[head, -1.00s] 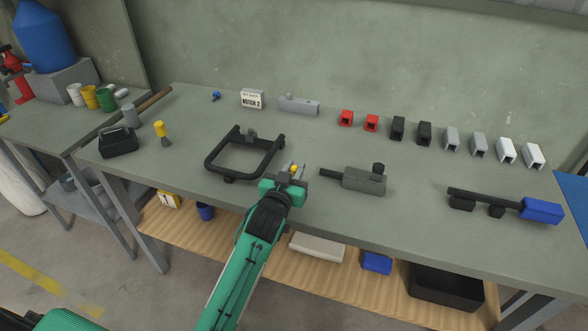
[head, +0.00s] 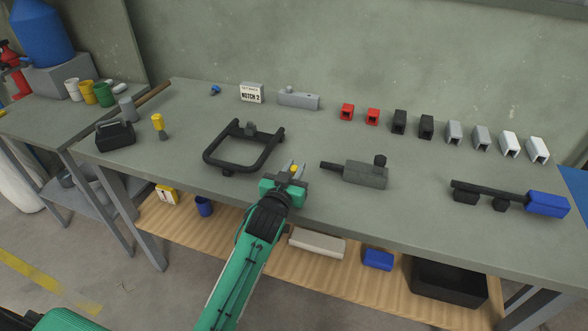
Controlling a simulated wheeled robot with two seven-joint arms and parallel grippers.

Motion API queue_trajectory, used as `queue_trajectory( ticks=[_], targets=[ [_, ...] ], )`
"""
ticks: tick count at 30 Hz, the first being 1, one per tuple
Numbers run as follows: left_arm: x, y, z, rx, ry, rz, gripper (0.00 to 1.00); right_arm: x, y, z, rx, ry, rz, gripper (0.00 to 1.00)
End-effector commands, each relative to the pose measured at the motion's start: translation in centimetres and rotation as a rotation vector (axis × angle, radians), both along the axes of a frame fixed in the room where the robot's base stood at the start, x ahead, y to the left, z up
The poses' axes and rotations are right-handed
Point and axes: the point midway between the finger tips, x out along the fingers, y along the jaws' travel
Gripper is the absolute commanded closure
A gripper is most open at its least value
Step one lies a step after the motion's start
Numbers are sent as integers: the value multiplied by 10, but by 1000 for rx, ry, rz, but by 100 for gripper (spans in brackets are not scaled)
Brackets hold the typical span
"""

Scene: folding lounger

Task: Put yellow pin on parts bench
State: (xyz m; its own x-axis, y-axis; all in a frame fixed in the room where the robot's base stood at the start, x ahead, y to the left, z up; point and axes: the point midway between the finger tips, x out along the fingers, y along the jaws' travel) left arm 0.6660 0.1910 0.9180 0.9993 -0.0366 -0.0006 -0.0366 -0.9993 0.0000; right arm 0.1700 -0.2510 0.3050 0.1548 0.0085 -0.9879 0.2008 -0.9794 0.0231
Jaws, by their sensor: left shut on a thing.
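The yellow pin (head: 294,168) shows as a small yellow spot between the fingertips of my left gripper (head: 291,170). The gripper is shut on it, and its fingers hide most of the pin. The gripper is over the front part of the grey parts bench (head: 225,190), between a black tubular frame and a grey block. I cannot tell whether the pin touches the bench top. My right gripper is not in view.
The black frame (head: 211,162) lies left of the gripper; the grey block with a black knob (head: 365,175) lies right. A yellow-handled tool (head: 157,122) stands at the left. Red, black, grey and white brackets line the back. The front strip of bench right of my gripper is clear.

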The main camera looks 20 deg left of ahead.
Motion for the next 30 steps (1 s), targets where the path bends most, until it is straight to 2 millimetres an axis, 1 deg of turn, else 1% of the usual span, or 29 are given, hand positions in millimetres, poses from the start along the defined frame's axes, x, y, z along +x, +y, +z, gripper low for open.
queue_trajectory(
  ticks=[18,19,22,23,30],
  targets=[
    [0,0,-14,0,0,0,100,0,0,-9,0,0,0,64],
    [0,0,-13,0,-1,0,76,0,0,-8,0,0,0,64],
    [0,0,-14,0,0,0,56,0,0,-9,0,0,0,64],
    [0,0,-14,0,0,0,54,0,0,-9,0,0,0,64],
    [0,0,-15,0,0,0,54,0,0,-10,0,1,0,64]
  ],
)
